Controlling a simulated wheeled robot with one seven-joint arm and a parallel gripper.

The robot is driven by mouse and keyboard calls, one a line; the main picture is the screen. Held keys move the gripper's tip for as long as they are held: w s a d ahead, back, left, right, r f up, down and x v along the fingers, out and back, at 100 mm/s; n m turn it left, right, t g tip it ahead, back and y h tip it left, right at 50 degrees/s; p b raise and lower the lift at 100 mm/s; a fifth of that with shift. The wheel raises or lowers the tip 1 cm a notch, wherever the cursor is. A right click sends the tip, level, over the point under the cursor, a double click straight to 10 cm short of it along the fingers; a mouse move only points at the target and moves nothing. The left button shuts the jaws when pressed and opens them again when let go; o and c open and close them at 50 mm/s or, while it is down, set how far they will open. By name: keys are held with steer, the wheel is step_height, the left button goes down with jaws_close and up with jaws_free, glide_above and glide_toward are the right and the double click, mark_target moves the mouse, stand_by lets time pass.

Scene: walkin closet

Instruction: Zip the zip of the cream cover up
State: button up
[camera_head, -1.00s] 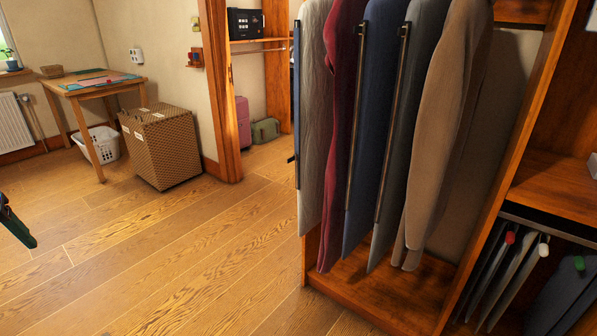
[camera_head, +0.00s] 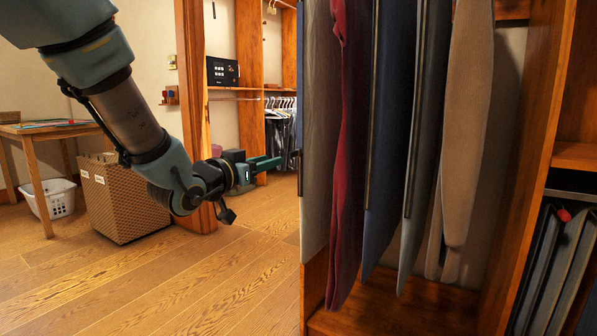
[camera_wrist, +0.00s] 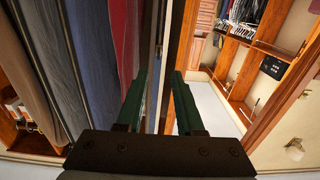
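The cream cover (camera_head: 316,150) hangs at the left end of the row of garment covers in the head view, looking grey-white. Its zip and slider cannot be made out in the head view. My gripper (camera_head: 278,163) is left of the cover, its fingers pointing toward the cover's front edge. In the wrist view my gripper (camera_wrist: 160,103) shows two green fingers spread apart. A narrow upright edge with pale and blue strips shows between them, apparently the cover's edge. I cannot tell whether the fingers touch it, and no zip pull is clear.
A red cover (camera_head: 349,150), a blue cover (camera_head: 382,150), a grey cover (camera_head: 425,150) and a tan cover (camera_head: 468,120) hang close to the right. A wicker box (camera_head: 122,205) and a wooden table (camera_head: 40,130) stand at the left. The floor (camera_head: 190,285) in front is clear.

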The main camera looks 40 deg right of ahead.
mark_target(293, 153)
steer(key=x, duration=1.1)
steer(key=shift+s+b, duration=0.1)
steer(key=shift+b, duration=0.3)
jaws_close()
stand_by(0.8)
